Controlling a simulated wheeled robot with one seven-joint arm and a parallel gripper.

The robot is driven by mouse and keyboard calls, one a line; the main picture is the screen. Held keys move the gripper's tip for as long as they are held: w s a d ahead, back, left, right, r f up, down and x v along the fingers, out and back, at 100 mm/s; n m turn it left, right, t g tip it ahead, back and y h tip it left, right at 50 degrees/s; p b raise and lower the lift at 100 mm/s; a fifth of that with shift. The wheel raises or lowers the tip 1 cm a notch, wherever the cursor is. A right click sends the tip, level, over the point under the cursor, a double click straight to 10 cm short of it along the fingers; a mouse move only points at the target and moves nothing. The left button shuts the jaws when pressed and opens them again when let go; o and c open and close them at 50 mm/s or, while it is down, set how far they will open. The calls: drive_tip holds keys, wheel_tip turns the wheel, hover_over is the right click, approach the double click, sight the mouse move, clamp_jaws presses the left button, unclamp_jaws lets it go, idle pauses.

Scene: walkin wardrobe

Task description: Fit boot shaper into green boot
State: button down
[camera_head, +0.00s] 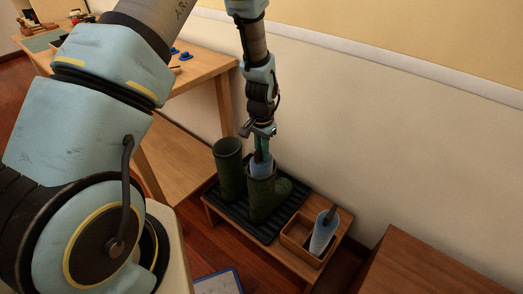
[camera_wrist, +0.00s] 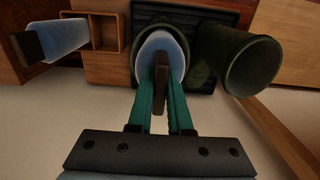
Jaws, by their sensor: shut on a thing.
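My gripper (camera_head: 261,153) has teal fingers, shut on the dark handle of a pale blue boot shaper (camera_head: 261,169). The wrist view shows the fingertips (camera_wrist: 160,78) around the handle. The shaper's pale blue body (camera_wrist: 157,43) sits inside the opening of a dark green boot (camera_head: 266,200), its upper part still showing above the rim; its lower end is hidden. This boot stands upright, with its rim seen around the shaper in the wrist view (camera_wrist: 138,27). A second dark green boot (camera_head: 230,170), open and empty-looking, stands beside it, also in the wrist view (camera_wrist: 235,60).
Both boots stand on a black ribbed tray (camera_head: 232,219) on a low wooden bench. A wooden box (camera_head: 294,236) to the right holds another pale blue shaper (camera_head: 322,234). A wooden table (camera_head: 205,70) stands left, a brown cabinet (camera_head: 415,268) right, and the wall lies close behind.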

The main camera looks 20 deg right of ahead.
drive_tip(key=shift+f+b, duration=1)
drive_tip(key=shift+f, duration=0.7)
drive_tip(key=shift+c, duration=1.8)
unclamp_jaws()
drive_tip(key=shift+r+p, duration=3.25)
drive_tip(key=shift+r, duration=1.35)
